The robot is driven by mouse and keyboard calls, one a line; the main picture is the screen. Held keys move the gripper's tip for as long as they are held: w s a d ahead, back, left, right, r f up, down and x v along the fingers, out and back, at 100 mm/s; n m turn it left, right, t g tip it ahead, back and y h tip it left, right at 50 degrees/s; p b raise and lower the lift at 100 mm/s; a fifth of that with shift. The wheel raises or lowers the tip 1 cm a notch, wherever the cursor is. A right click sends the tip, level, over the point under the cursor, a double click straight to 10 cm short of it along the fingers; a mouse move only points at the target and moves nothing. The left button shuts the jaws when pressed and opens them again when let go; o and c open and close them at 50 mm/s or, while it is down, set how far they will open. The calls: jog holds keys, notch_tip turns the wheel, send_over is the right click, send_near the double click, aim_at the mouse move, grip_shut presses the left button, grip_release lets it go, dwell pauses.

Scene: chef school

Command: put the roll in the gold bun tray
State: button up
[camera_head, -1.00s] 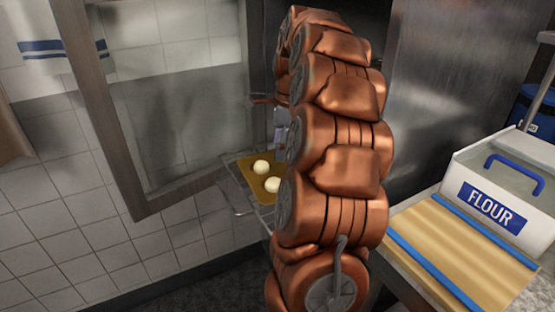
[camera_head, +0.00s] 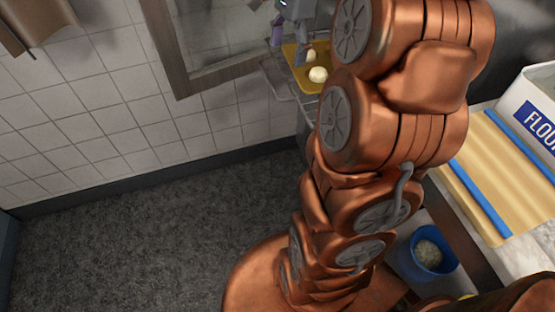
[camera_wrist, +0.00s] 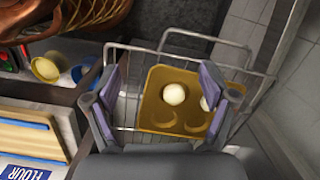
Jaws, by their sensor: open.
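The gold bun tray (camera_wrist: 152,108) lies on a wire rack in the wrist view, with several round hollows. One pale roll (camera_wrist: 173,94) sits in a far hollow. A second pale roll (camera_wrist: 208,102) beside it is partly hidden by my right finger. The near hollows are empty. My gripper (camera_wrist: 162,76) is open, with nothing between its fingers that I can see held; the tray shows between them. In the head view my gripper (camera_head: 288,33) is at the top, just above and beside the tray (camera_head: 300,78). Both rolls show there, the nearer one (camera_head: 318,74) clearly.
The wire rack (camera_wrist: 145,52) sticks out near a tiled wall (camera_head: 90,120). A counter with a wooden board (camera_head: 490,170) and flour bin (camera_head: 535,100) stands on the right, above a blue bucket (camera_head: 428,257). The grey floor on the left is clear.

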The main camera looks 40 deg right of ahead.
jog(key=s+a+f+n+g, duration=0.1)
jog(key=s+a+f+n, duration=0.1)
jog(key=s+a+n, duration=0.4)
jog(key=s+a+f+n, duration=0.2)
jog(key=a+n, duration=0.1)
jog(key=a, duration=0.4)
jog(key=s+a+f+n, duration=0.3)
jog(key=s+n, duration=0.2)
jog(key=s, duration=0.2)
jog(key=s+a+f+n+g+h, duration=0.1)
jog(key=s+a+f+n, duration=0.2)
jog(key=s, duration=0.4)
jog(key=shift+a+f+n, duration=0.4)
jog(key=shift+f+n, duration=0.4)
jog(key=shift+n, duration=0.3)
